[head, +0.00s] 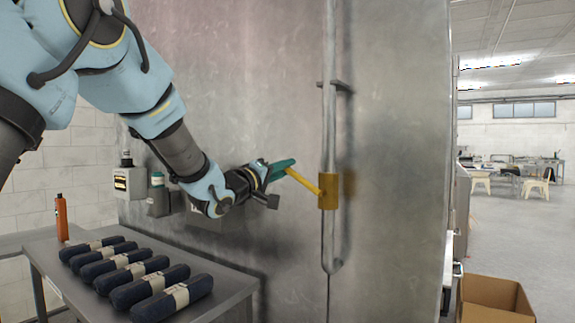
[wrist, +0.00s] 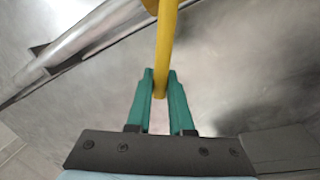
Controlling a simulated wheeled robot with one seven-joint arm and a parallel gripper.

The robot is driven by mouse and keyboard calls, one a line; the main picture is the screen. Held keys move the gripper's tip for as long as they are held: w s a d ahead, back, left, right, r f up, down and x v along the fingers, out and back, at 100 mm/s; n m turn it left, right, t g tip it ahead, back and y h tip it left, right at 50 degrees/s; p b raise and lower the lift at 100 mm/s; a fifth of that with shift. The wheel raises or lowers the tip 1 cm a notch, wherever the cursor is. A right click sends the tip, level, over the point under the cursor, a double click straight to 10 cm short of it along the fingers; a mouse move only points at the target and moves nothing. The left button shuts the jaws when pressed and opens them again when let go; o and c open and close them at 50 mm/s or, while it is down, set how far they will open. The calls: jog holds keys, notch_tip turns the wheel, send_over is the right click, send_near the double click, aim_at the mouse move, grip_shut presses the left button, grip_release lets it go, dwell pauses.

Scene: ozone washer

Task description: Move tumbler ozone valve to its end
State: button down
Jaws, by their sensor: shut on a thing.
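The ozone valve shows in the head view as a yellow body (head: 328,190) on a vertical metal pipe (head: 328,120), with a yellow lever handle (head: 303,182) reaching left and slightly up from it. My gripper (head: 285,168) has green fingers and is at the lever's free end, left of the pipe. In the wrist view, the lever (wrist: 166,50) comes down from the top and its end lies between the two green fingertips of my gripper (wrist: 160,82). The fingers are shut on the lever. The valve body is mostly cut off at the top of the wrist view.
The pipe runs along a large metal washer wall (head: 400,130). Small boxes (head: 130,182) hang behind my arm. A cardboard box (head: 495,300) stands at lower right.

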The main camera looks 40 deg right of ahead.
notch_tip(320, 180, down, 6)
jog(key=w+n+t+b, duration=0.1)
jog(key=n+t+b, duration=0.1)
jog(key=n, duration=0.5)
jog(key=shift+w+a+b, duration=0.2)
jog(key=shift+w+b, duration=0.05)
jog(key=shift+b, duration=0.1)
jog(key=shift+n, duration=0.3)
jog(key=c, duration=0.8)
grip_release()
jog(key=shift+r, duration=0.1)
jog(key=shift+a, duration=0.1)
jog(key=b+v, duration=0.3)
jog(key=v, duration=0.7)
jog(key=shift+a, duration=0.35)
jog(key=shift+s, duration=0.1)
